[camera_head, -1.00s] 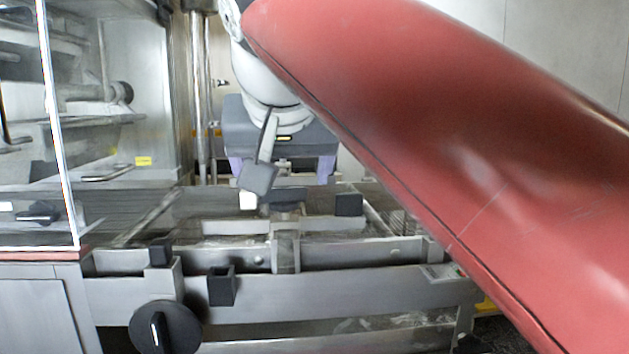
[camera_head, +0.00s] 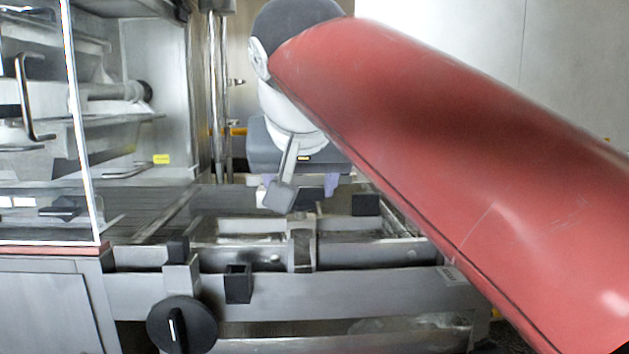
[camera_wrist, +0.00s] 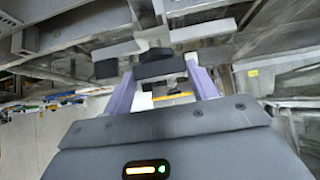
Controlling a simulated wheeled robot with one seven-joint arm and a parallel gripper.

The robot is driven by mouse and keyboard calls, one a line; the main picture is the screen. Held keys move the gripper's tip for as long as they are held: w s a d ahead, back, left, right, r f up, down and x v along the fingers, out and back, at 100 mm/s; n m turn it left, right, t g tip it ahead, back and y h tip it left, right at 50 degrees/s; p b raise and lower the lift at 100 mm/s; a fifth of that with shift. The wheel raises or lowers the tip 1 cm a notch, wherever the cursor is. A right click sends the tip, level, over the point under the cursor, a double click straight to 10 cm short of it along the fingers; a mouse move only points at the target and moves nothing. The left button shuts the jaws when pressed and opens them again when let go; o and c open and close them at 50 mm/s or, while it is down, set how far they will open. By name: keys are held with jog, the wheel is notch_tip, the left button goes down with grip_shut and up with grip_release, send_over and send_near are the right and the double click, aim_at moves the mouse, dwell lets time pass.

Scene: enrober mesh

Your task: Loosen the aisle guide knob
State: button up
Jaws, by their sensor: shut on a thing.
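The aisle guide knob (camera_head: 310,194) is a dark, flat-looking piece on top of the metal guide at the middle of the machine. My gripper (camera_head: 302,188) comes down over it from behind, with purple fingers on either side. In the wrist view, the fingers of my gripper (camera_wrist: 164,78) are shut on the dark knob (camera_wrist: 160,68). A grey paddle-shaped piece in front of my gripper hides part of the left finger and the knob in the head view.
A black block (camera_head: 366,204) stands right of the knob. Nearer are two more black blocks (camera_head: 238,284) and a large round black dial (camera_head: 182,325) on the front rail (camera_head: 350,295). A clear panel with a metal handle (camera_head: 30,105) stands at left.

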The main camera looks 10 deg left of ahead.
jog(key=n+y, duration=0.1)
jog(key=n, duration=0.1)
jog(key=n+g+y, duration=0.1)
jog(key=n, duration=0.1)
jog(key=shift+w+d+y, duration=0.1)
jog(key=shift+d+y, duration=0.2)
jog(key=shift+y, duration=0.1)
jog(key=n+g+y, duration=0.1)
jog(key=n, duration=0.1)
jog(key=n+g+y, duration=0.1)
jog(key=n, duration=0.1)
jog(key=shift+w+d+n+g+y, duration=0.1)
jog(key=shift+w+n+g+y, duration=0.1)
jog(key=shift+n+g+y, duration=0.15)
jog(key=shift+o, duration=0.2)
jog(key=n+g, duration=0.2)
jog(key=n, duration=0.1)
jog(key=n+g+y, duration=0.1)
jog(key=shift+w+d+n+g, duration=0.1)
jog(key=shift+w+n+g, duration=0.3)
jog(key=shift+n+g, duration=1.55)
jog(key=shift+n, duration=0.5)
jog(key=o, duration=1)
jog(key=shift+c, duration=0.2)
